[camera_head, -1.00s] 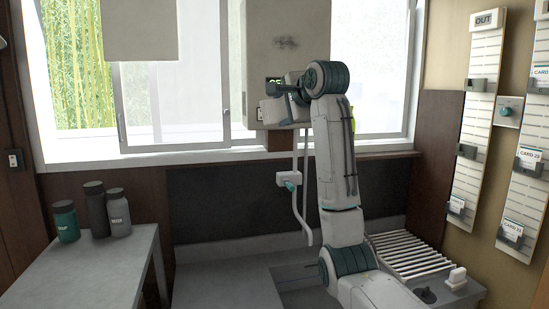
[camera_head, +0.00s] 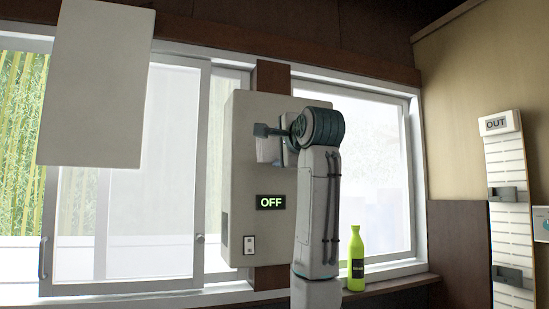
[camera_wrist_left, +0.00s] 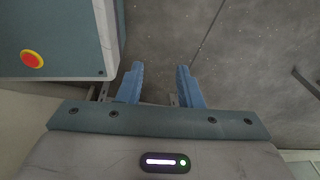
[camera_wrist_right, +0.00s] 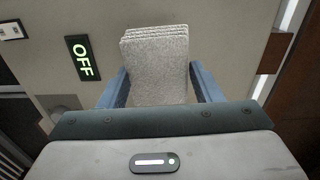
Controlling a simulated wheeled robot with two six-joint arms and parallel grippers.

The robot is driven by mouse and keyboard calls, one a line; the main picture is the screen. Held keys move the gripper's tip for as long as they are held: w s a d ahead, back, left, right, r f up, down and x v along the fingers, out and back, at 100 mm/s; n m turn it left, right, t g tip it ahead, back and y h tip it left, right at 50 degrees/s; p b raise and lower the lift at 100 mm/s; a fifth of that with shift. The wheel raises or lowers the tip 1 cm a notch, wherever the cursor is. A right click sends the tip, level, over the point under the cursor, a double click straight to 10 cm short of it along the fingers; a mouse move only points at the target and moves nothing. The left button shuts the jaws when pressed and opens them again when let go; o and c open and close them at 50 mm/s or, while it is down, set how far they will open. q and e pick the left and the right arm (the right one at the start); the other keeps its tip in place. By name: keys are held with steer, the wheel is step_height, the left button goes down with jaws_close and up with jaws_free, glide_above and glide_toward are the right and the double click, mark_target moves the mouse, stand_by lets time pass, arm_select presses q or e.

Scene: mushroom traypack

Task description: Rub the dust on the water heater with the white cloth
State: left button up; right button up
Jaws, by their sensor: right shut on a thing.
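The water heater (camera_head: 245,125) is a tall beige box on the wall between the windows, with a lit OFF display (camera_head: 270,202). My right gripper (camera_wrist_right: 158,82) is shut on the folded white cloth (camera_wrist_right: 155,65), which is held at the heater's front face. In the head view the cloth (camera_head: 267,149) is partly hidden by my arm, above the OFF display. I cannot tell whether it touches the face. No dust shows now; the arm and cloth cover part of the face. My left gripper (camera_wrist_left: 160,82) is open and empty above a grey floor.
A green bottle (camera_head: 356,262) stands on the sill right of the heater. A pale panel (camera_head: 97,85) hangs at upper left. A card rack (camera_head: 508,220) is on the right wall. A box with a red button (camera_wrist_left: 32,59) is beside my left gripper.

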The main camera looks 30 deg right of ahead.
mark_target(277, 143)
steer(key=shift+r, duration=0.25)
steer(key=shift+w+r+p, duration=0.25)
steer(key=shift+r+p, duration=0.1)
steer(key=shift+p, duration=0.45)
steer(key=shift+p+x, duration=0.5)
steer(key=shift+x, duration=0.7)
steer(key=shift+f+p+x, duration=0.2)
steer(key=shift+p+x, duration=0.2)
steer(key=shift+x, duration=0.6)
steer(key=shift+s, duration=0.15)
arm_select(q)
steer(key=s+r, duration=0.3)
steer(key=shift+a+r, duration=0.1)
steer(key=shift+w+r, duration=0.15)
arm_select(e)
steer(key=shift+w, duration=0.3)
arm_select(q)
steer(key=shift+r+p, duration=0.3)
steer(key=shift+p, duration=0.1)
arm_select(e)
steer(key=shift+w+d, duration=0.2)
steer(key=shift+w, duration=0.5)
